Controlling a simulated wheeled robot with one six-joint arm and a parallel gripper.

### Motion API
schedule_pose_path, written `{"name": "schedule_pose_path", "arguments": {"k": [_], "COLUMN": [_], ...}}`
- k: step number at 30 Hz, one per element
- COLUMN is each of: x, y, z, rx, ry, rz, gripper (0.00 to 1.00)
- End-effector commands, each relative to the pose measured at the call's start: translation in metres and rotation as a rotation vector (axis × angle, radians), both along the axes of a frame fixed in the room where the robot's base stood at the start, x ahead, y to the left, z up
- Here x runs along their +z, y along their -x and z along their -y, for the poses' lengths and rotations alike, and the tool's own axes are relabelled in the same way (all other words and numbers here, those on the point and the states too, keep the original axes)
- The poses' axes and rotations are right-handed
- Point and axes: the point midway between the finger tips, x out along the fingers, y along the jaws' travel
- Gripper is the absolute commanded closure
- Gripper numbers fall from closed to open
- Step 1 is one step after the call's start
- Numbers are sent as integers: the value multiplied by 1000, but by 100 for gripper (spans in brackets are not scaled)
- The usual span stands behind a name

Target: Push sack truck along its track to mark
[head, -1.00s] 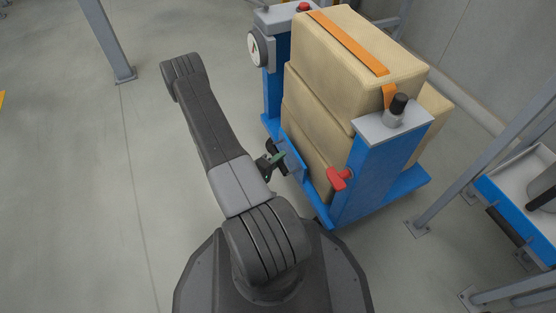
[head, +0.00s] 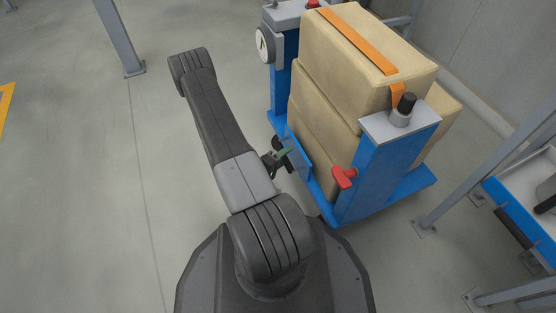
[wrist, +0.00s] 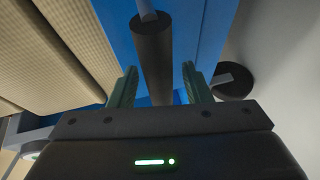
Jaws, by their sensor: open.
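The sack truck (head: 375,180) is a blue frame loaded with beige sacks (head: 365,50) under an orange strap, right of centre in the head view. A dark bar-like handle (wrist: 153,55) stands out from its blue panel (wrist: 207,30) in the wrist view. My gripper (head: 281,155) is at the truck's near side, partly hidden by my arm. In the wrist view my gripper (wrist: 159,72) is open, its green fingers on either side of the handle, with gaps visible. The track cannot be made out. A yellow floor marking (head: 6,102) shows at the left edge; I cannot tell if it is the mark.
A red lever (head: 344,177) and a black knob (head: 406,103) sit on the truck's near post, and a round dial (head: 263,45) on its far post. A grey post (head: 120,38) stands at upper left. A framed blue-sided tray (head: 520,215) is at right. Floor at left is clear.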

Motion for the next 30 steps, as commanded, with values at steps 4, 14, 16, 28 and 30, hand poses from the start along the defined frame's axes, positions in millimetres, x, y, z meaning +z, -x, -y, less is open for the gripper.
{"name": "schedule_pose_path", "arguments": {"k": [4,14,16,28,30], "x": [3,14,16,24,25], "y": [7,43,51,85,88], "z": [-9,-48,-56,-93,-96], "rx": [4,7,7,3,2], "ry": [0,1,1,0,0], "rz": [-1,-2,-2,1,0], "gripper": [56,56,56,56,56]}}
